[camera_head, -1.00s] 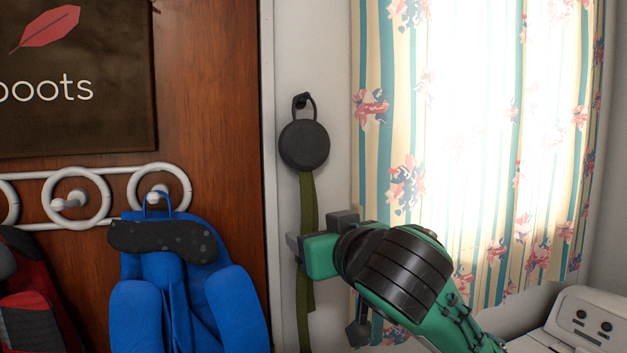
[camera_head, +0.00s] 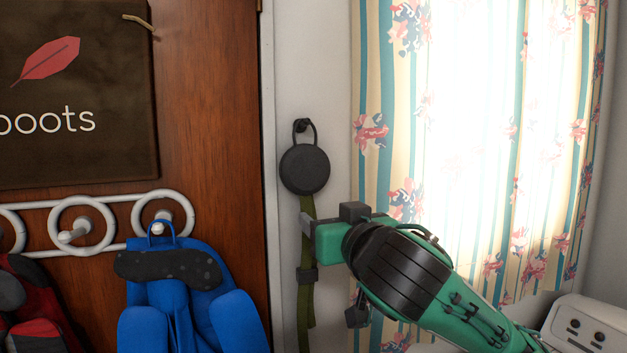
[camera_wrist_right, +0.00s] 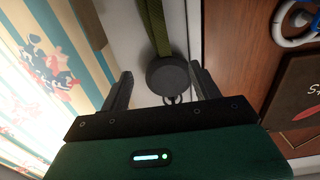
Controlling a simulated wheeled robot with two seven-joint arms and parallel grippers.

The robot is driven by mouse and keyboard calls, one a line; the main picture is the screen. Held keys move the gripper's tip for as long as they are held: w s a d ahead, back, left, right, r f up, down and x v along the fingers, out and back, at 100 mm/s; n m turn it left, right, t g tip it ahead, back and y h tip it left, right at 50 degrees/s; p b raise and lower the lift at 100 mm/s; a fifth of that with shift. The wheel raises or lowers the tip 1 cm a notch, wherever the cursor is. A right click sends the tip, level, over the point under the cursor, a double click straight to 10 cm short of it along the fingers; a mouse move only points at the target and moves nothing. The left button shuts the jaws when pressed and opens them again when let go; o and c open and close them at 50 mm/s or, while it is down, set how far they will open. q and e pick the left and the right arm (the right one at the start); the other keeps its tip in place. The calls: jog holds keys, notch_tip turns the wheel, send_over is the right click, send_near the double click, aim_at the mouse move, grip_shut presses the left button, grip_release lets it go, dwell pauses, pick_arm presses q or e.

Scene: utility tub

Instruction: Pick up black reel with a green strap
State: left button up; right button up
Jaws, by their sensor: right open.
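The black reel (camera_head: 305,169) is a dark round disc hanging by its loop from a dark hook on the white wall strip beside the wooden door. Its green strap (camera_head: 306,299) hangs straight down below it. My right gripper (camera_head: 306,250) is just below the disc, beside and partly in front of the strap. In the right wrist view the reel (camera_wrist_right: 167,75) shows between the two fingers, beyond them, with the strap (camera_wrist_right: 155,27) running away from it. The right gripper (camera_wrist_right: 161,88) is open and empty. My left gripper is not in view.
The blue garment (camera_head: 190,300) hangs from a white ring rack (camera_head: 110,222) on the door at left. A dark sign (camera_head: 75,90) is above it. A floral curtain (camera_head: 385,125) hangs close to the right of the reel. A white object with a face (camera_head: 590,330) is at lower right.

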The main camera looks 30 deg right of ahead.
aim_at(309, 204)
jog(key=p+x, duration=0.3)
jog(key=x, duration=0.1)
jog(key=p+x, duration=0.3)
jog(key=x, duration=0.1)
jog(key=shift+w+r, duration=0.15)
jog(key=shift+w, duration=0.55)
jog(key=c, duration=1.2)
